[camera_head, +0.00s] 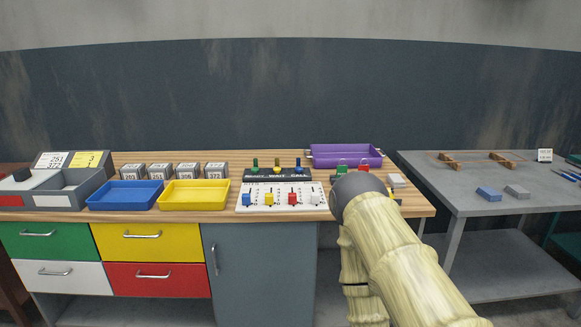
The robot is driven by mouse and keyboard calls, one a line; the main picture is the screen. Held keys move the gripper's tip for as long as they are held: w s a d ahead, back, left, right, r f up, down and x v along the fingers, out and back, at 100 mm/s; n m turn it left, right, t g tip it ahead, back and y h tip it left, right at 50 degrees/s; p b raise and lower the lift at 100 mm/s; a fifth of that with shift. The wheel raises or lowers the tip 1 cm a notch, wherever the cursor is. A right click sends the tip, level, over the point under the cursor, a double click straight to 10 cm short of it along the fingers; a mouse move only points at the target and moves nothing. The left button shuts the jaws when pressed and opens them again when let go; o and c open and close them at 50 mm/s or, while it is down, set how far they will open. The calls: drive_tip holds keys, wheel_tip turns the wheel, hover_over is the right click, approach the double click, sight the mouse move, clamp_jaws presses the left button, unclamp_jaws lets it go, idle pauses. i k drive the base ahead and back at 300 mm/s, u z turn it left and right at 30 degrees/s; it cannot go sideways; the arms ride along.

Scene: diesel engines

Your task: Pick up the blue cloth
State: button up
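A small flat blue piece (489,193), which looks like the folded blue cloth, lies on top of the grey metal table (455,203) at the right. A similar grey folded piece (517,191) lies just to its right, with a small gap between them. My pale ribbed arm rises from the bottom, in front of the wooden bench and left of the grey table. My gripper cannot be seen, and nothing is seen touching the blue piece.
The wooden bench (120,213) holds a blue tray (126,204), a yellow tray (193,205), a switch panel (275,209) and a purple bin (346,162). Two brown wooden pieces (450,160) and a small label stand (545,155) sit at the grey table's back. Its front left is clear.

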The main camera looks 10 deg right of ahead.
sight(488, 194)
drive_tip(key=i, duration=0.85)
drive_tip(key=z, duration=1.6)
drive_tip(key=i, duration=1.4)
drive_tip(key=u, duration=0.05)
